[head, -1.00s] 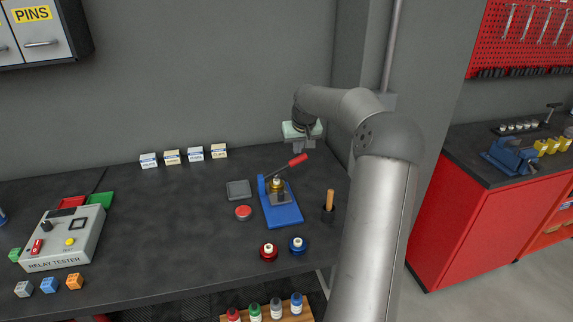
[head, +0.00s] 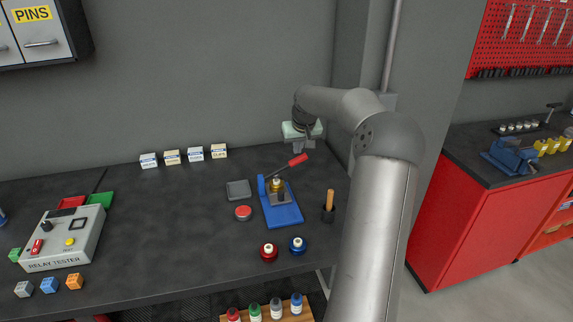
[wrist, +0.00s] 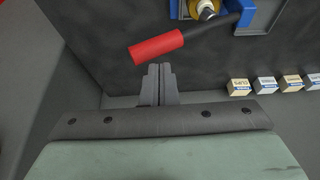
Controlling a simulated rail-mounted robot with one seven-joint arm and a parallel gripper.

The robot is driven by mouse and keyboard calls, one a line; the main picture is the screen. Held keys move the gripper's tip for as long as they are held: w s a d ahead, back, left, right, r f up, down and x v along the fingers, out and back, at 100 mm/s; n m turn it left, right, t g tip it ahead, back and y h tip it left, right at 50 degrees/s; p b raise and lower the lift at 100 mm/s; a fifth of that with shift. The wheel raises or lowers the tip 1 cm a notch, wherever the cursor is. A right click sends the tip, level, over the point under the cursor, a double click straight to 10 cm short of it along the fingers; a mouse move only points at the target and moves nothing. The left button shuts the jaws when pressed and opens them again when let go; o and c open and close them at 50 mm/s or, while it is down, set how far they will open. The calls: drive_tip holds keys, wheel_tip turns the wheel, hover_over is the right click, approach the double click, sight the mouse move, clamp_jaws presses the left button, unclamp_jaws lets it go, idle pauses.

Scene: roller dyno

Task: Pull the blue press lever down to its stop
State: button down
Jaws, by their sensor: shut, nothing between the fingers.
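The blue press (head: 283,211) stands on the dark bench, with a brass part on its base. Its lever (head: 298,160) has a red grip on a dark rod and slants up to the right. In the wrist view the red grip (wrist: 157,46) lies just ahead of the fingertips and slightly to their left, with part of the blue frame (wrist: 259,18) at the top. My gripper (head: 304,148) is above the lever's end in the head view. In the wrist view its fingers (wrist: 159,72) are closed together and empty. I cannot tell whether they touch the grip.
A grey tray (head: 238,190) and a red button (head: 243,213) are left of the press. A wooden-handled tool (head: 329,206) in a holder stands to its right. Small boxes (head: 196,154) line the wall.

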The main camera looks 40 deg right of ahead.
sight(300, 159)
drive_tip(key=shift+f, duration=0.25)
drive_tip(key=shift+s+d+f+b, duration=0.1)
drive_tip(key=shift+d+f+b, duration=0.1)
drive_tip(key=shift+f+b, duration=1)
drive_tip(key=shift+f, duration=0.35)
drive_tip(key=shift+d+f+b, duration=0.1)
drive_tip(key=shift+f+b, duration=0.45)
drive_tip(key=shift+f, duration=0.45)
drive_tip(key=shift+r, duration=0.2)
drive_tip(key=shift+r+p, duration=3.65)
drive_tip(key=shift+r, duration=1.3)
